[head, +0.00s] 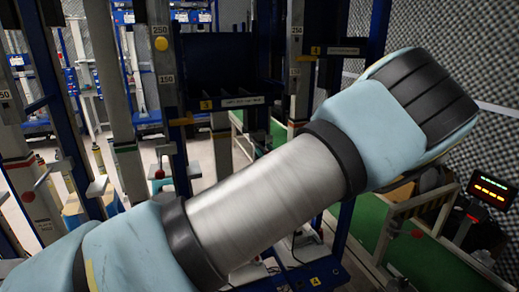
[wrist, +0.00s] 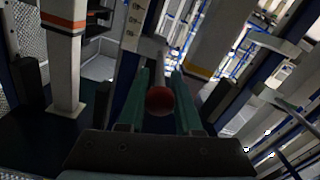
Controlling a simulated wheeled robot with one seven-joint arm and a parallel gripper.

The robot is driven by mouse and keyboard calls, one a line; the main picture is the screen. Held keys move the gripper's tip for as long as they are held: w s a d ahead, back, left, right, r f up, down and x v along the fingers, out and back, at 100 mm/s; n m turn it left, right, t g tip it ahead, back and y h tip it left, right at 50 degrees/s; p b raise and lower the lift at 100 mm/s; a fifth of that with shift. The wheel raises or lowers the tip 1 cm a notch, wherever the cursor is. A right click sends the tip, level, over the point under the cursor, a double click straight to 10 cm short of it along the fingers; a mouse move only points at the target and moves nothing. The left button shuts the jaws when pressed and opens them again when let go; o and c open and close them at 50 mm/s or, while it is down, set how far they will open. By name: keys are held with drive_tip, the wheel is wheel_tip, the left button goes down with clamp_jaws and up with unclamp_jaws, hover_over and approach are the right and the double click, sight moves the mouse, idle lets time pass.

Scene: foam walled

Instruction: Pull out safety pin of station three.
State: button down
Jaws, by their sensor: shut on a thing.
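In the wrist view my gripper (wrist: 160,92) has two green fingers, shut on a round red knob (wrist: 160,101). I take the knob to be the handle of the safety pin. The pin's shaft is hidden behind the knob, so I cannot tell whether it sits in its hole. A pale post with drilled holes (wrist: 136,22) rises just beyond the fingertips. In the head view my arm crosses the picture and my gripper is hidden.
Pale posts with coloured bands stand close on both sides: one with an orange band (wrist: 64,50), one with a yellow band (wrist: 205,50). In the head view, blue frames, numbered plates (head: 231,102), a red-knobbed lever (head: 28,196) and a lit display (head: 491,190) surround my arm.

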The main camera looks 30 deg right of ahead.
drive_tip(key=shift+s, duration=0.35)
drive_tip(key=c, duration=0.6)
unclamp_jaws()
drive_tip(key=shift+s, duration=0.1)
drive_tip(key=s+b, duration=0.1)
drive_tip(key=s, duration=0.2)
drive_tip(key=s+a+b, duration=0.1)
drive_tip(key=s, duration=0.3)
drive_tip(key=s+b, duration=0.1)
drive_tip(key=s, duration=0.2)
drive_tip(key=shift+s+a+b, duration=0.2)
drive_tip(key=shift+s+b, duration=0.15)
drive_tip(key=shift+s, duration=0.1)
